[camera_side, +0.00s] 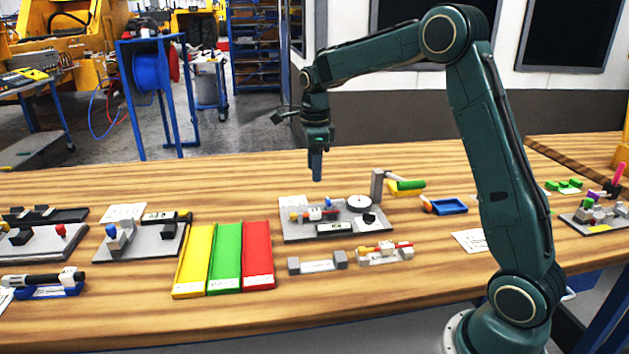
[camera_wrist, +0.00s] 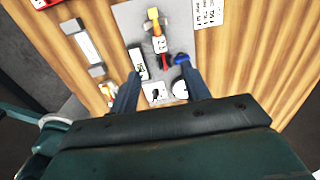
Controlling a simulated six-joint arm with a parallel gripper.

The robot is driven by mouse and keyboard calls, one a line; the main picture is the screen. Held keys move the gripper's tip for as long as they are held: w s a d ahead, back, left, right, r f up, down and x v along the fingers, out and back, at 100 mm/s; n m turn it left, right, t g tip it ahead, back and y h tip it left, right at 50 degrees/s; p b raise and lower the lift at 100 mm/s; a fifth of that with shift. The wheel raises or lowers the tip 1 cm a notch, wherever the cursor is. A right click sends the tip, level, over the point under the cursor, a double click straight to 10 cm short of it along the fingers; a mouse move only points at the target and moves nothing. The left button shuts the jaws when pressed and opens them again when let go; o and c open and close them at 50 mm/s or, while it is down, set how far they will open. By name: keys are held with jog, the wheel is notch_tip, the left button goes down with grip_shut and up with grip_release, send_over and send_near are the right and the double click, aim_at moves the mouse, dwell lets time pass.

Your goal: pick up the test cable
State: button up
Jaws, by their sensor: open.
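I cannot clearly make out a test cable on the bench. My gripper (camera_side: 316,168) points down, open and empty, in the air above the grey instrument plate (camera_side: 290,237). In the wrist view my gripper (camera_wrist: 160,76) shows its two dark blue fingers spread apart over the same plate (camera_wrist: 128,18). The plate carries a yellow-ended part (camera_wrist: 153,14) with a white label and a red tip, a blue knob (camera_wrist: 181,59), a dark display (camera_side: 334,228) and a round white dial (camera_side: 358,203). The lower part of the plate is hidden by my gripper in the wrist view.
Yellow (camera_side: 195,262), green (camera_side: 226,260) and red (camera_side: 257,257) trays lie to the left. A grey post (camera_side: 377,186) stands at the plate's back right. A blue tray (camera_side: 449,206) lies further right. Small fixtures (camera_side: 318,266) sit in front. The rear bench is mostly clear.

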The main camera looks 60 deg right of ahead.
send_over(313, 211)
notch_tip(313, 211, down, 7)
jog(key=shift+s+r, duration=0.1)
jog(key=shift+s, duration=0.05)
jog(key=shift+w+f, duration=0.2)
jog(key=shift+f, duration=2.4)
jog(key=shift+c, duration=0.5)
grip_shut()
